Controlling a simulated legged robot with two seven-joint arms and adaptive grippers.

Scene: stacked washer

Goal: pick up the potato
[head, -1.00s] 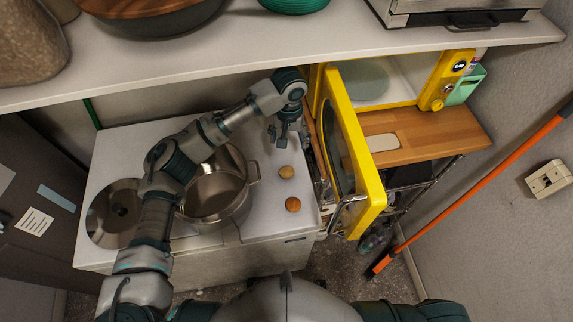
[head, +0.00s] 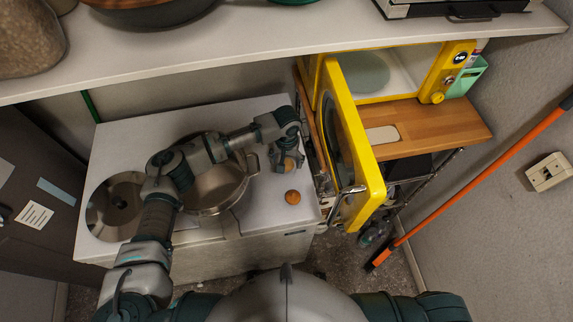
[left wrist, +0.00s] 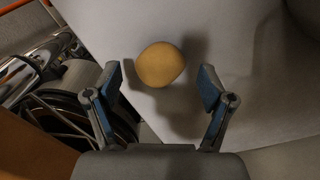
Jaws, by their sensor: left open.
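A tan, roundish potato (head: 290,164) lies on the white worktop, partly hidden by my left gripper (head: 288,166) in the head view. In the left wrist view the potato (left wrist: 160,64) shows between and slightly beyond the tips of my left gripper (left wrist: 161,82). The fingers are spread, with a gap on both sides of the potato, and do not hold it. My right gripper is not in view.
An orange-brown round item (head: 292,197) lies just in front of the potato. The open yellow door (head: 352,140) stands close on the right. A shelf (head: 230,45) runs behind.

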